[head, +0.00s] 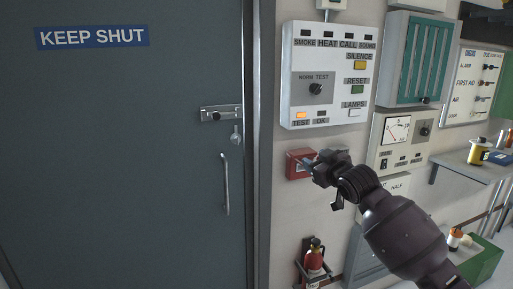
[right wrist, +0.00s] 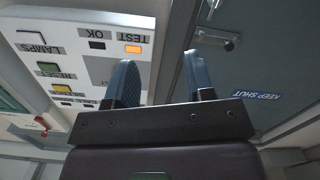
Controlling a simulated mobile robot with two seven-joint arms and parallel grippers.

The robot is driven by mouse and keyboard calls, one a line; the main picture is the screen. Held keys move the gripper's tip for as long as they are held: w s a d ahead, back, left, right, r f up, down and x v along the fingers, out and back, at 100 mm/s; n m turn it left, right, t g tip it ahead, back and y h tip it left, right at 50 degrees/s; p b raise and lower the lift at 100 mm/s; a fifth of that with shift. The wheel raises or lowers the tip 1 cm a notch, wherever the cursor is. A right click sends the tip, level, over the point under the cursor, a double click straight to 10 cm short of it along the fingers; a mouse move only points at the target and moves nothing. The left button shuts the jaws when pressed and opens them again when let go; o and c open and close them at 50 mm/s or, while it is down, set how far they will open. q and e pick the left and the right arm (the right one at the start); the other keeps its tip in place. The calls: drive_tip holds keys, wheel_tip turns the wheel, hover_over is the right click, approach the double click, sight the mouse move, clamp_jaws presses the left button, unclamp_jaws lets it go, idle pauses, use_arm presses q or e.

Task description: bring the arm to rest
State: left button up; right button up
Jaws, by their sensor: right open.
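My right arm comes in from the lower right of the head view. Its gripper (head: 311,164) is in front of the wall, beside a small red box (head: 299,170) and below the white alarm panel (head: 327,75). In the right wrist view the two blue fingers of the gripper (right wrist: 162,85) are apart with nothing between them. The alarm panel (right wrist: 85,45) shows there upside down at the left, with its orange TEST lamp lit. My left gripper is not in view.
A grey door (head: 120,150) marked KEEP SHUT fills the left. A fire extinguisher (head: 314,262) hangs low on the wall. A meter box (head: 400,138), a teal-fronted cabinet (head: 422,60) and a shelf (head: 465,168) stand to the right. A green crate (head: 482,264) is at lower right.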

drive_tip(key=s+d+f+m+g+h, duration=0.1)
drive_tip(key=s+d+f+m+h, duration=0.1)
drive_tip(key=s+f, duration=1.1)
drive_tip(key=s+d+f+m+g+h, duration=0.2)
drive_tip(key=s+d+f, duration=0.3)
drive_tip(key=s+f, duration=0.9)
drive_tip(key=s+d+f+m+g+h, duration=0.1)
drive_tip(key=s+d+f, duration=0.3)
drive_tip(key=s+f, duration=0.9)
drive_tip(key=s+m+h, duration=0.1)
drive_tip(key=s, duration=0.2)
drive_tip(key=shift+s+d+f+m+g, duration=0.2)
drive_tip(key=shift+m+g, duration=0.1)
drive_tip(key=shift+m, duration=0.1)
drive_tip(key=shift+a, duration=0.1)
